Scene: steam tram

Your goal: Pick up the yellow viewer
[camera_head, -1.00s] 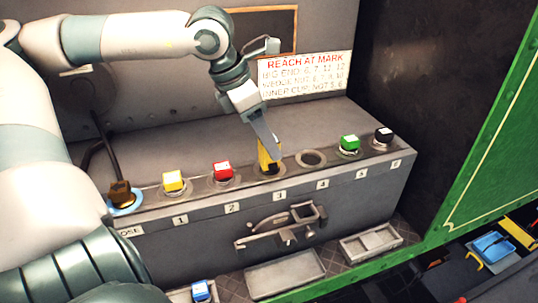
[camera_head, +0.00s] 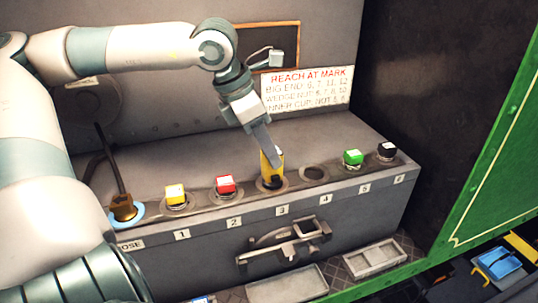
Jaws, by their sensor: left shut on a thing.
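The yellow viewer (camera_head: 269,170) stands roughly upright in the round hole above label 3 on the grey box, with a dark part at its lower front. My left gripper (camera_head: 270,155) comes down from above and is shut on the viewer's upper part. Its fingers hide some of the viewer's top. I cannot tell whether the viewer's lower end is clear of the hole. My right gripper is not in view.
On the grey box (camera_head: 345,210) stand a yellow-capped piece (camera_head: 175,194), a red one (camera_head: 225,185), a green one (camera_head: 352,158) and a black one (camera_head: 386,150). Hole 4 (camera_head: 314,174) is empty. Trays (camera_head: 372,258) lie below, beside a green edge.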

